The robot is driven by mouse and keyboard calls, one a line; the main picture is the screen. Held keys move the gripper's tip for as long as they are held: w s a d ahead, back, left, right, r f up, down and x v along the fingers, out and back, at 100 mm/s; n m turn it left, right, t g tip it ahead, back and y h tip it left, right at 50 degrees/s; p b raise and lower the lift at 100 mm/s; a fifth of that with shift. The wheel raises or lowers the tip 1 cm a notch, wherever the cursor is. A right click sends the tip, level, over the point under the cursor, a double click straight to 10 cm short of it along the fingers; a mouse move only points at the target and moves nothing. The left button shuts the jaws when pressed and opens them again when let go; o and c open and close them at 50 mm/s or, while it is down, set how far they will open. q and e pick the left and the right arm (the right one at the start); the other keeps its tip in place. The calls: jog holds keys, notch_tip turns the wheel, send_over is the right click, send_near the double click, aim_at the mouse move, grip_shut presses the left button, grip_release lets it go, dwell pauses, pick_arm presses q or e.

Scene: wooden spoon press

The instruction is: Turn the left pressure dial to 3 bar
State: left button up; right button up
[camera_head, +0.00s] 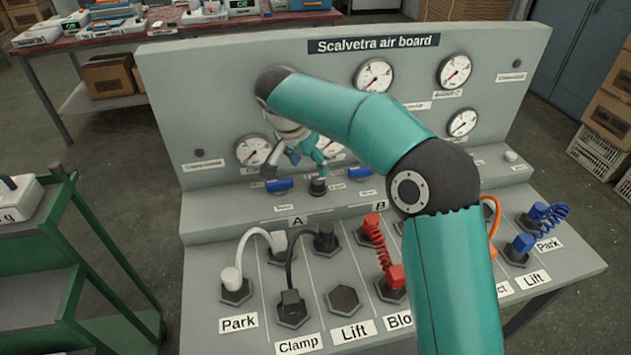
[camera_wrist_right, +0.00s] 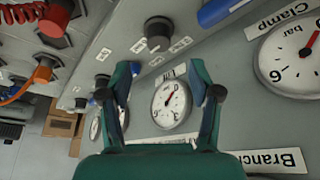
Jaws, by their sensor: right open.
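My right gripper (camera_head: 308,160) hangs just above the knob in the head view. In the wrist view its two fingers (camera_wrist_right: 162,78) are spread and empty, apart from the knob. A small round gauge (camera_wrist_right: 172,103) shows on the panel between them; its reading is too small to tell. My left gripper is not in view.
A larger bar gauge (camera_wrist_right: 290,60) labelled Clamp is beside the gripper. A blue handle (camera_head: 278,185) is left of the knob. Hoses, including a red coiled one (camera_head: 380,245), stand on the sloping deck. My right arm hides part of the panel and deck.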

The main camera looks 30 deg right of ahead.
aim_at(316, 181)
jog(key=x, duration=0.8)
jog(key=shift+d+f, duration=0.15)
jog(key=shift+f, duration=0.1)
